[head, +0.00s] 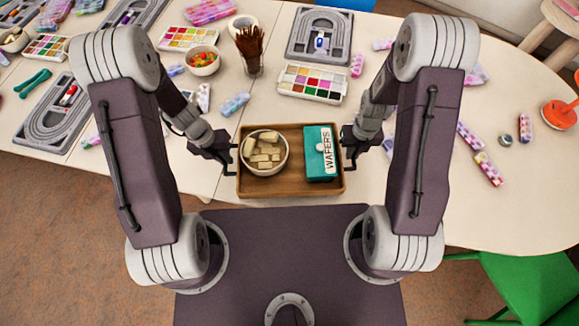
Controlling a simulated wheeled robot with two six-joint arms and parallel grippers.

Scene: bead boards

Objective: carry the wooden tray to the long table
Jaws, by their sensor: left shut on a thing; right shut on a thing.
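The wooden tray (290,188) is in the middle of the head view, at the near edge of the cream table (345,215). It carries a white bowl of pale wafer pieces (265,153) on its left and a teal box marked WAFERS (321,165) on its right. My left gripper (232,158) is shut on the tray's left side. My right gripper (349,156) is shut on its right side. The tray looks level. I cannot tell whether it touches the tabletop or hangs just above it.
Behind the tray are a bead palette (312,84), a grey bead board (319,37), a cup of brown sticks (250,53) and a bowl of colourful beads (202,61). Several bead strips lie around. A green chair (525,290) stands at the lower right. Brown floor (60,240) is open at the lower left.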

